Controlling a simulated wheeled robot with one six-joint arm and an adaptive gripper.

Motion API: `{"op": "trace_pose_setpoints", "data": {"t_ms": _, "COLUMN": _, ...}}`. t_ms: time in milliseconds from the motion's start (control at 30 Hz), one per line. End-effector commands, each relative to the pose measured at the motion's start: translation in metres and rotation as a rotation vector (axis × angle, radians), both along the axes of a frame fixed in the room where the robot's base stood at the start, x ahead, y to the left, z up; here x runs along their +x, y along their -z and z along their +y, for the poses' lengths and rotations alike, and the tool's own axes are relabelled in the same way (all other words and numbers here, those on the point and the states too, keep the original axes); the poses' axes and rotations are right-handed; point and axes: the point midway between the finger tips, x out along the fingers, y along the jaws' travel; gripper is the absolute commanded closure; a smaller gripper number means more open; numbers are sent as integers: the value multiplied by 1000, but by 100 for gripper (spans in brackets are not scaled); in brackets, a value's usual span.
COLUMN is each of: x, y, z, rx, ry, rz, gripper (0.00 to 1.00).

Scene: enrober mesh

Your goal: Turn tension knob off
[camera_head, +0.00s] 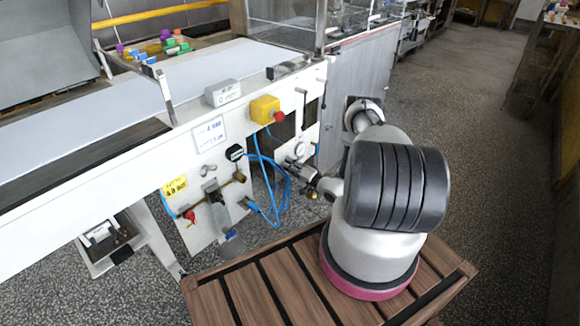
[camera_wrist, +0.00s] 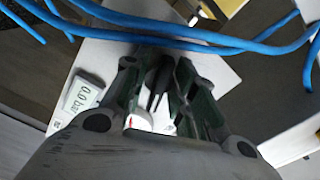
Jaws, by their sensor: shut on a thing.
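My gripper (camera_head: 292,164) reaches left from the arm to the white panel below the conveyor frame. In the wrist view my gripper (camera_wrist: 158,78) has its two dark green fingers closed around a small black knob (camera_wrist: 157,84), which I take to be the tension knob. A pale face with a red mark shows just below it.
Blue hoses (camera_head: 266,172) hang left of my gripper and cross above the fingers in the wrist view. A round gauge (camera_head: 300,150) is close by. A yellow box with a red button (camera_head: 266,110) sits above. Valves and a clear bowl (camera_head: 222,214) are further left.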

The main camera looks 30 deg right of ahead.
Motion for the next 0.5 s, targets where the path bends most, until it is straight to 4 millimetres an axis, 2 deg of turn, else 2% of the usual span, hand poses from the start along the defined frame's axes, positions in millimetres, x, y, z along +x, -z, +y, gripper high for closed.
{"op": "trace_pose_setpoints", "data": {"t_ms": 500, "x": -1, "y": 3, "z": 1, "rx": -459, "ry": -2, "rz": -163, "gripper": 97}}
